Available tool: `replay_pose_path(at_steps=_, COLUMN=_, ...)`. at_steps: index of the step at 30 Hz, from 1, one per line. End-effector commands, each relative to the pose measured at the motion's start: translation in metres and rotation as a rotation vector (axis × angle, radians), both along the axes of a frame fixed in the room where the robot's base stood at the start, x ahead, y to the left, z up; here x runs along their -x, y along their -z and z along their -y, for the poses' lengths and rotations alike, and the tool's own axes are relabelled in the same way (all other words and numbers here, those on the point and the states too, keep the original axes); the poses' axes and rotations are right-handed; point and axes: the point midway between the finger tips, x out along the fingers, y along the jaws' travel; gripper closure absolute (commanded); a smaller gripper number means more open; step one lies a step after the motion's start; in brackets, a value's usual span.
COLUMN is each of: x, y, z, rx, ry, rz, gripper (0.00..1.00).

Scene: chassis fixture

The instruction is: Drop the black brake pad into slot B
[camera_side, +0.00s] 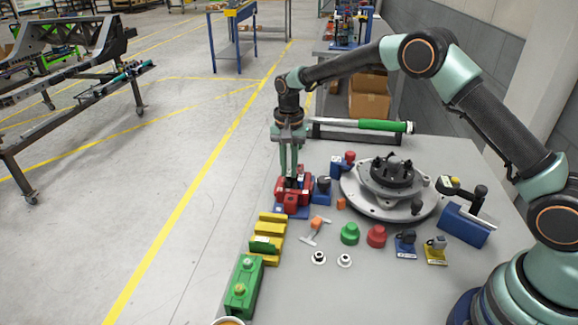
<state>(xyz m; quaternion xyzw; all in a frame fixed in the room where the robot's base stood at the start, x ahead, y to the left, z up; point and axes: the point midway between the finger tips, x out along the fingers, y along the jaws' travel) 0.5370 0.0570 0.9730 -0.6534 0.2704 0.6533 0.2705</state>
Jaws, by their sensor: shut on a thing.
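My gripper (290,175) points straight down over a red block fixture (292,201) with a blue base, at the left edge of the table. Its fingers are shut on a small dark piece, which looks like the black brake pad (290,183). The pad is at the top of the red blocks, mostly hidden by the fingertips. I cannot tell whether it is inside a slot or just above one. Small pale labels show on the red blocks, but the letters are too small to read, so I cannot pick out slot B.
A round metal hub (391,187) stands right of the fixture. A yellow slotted rack (268,232) and a green block (244,284) line the left edge. Green and red knobs (376,236) stand mid-table. A green-handled tool (372,125) lies at the back.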

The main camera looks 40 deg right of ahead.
Motion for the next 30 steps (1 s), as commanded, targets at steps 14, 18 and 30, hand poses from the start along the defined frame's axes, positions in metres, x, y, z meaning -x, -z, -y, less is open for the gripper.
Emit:
replay_pose_path(at_steps=14, x=-0.0002, y=0.0058, z=-0.0001, rx=0.0, ry=0.0, rz=0.001, gripper=1.0)
replay_pose_path(at_steps=18, x=-0.0002, y=0.0071, z=-0.0001, rx=0.0, ry=0.0, rz=0.001, gripper=1.0)
replay_pose_path(at_steps=30, x=-0.0004, y=0.0105, z=-0.0002, rx=0.0, ry=0.0, rz=0.001, gripper=1.0)
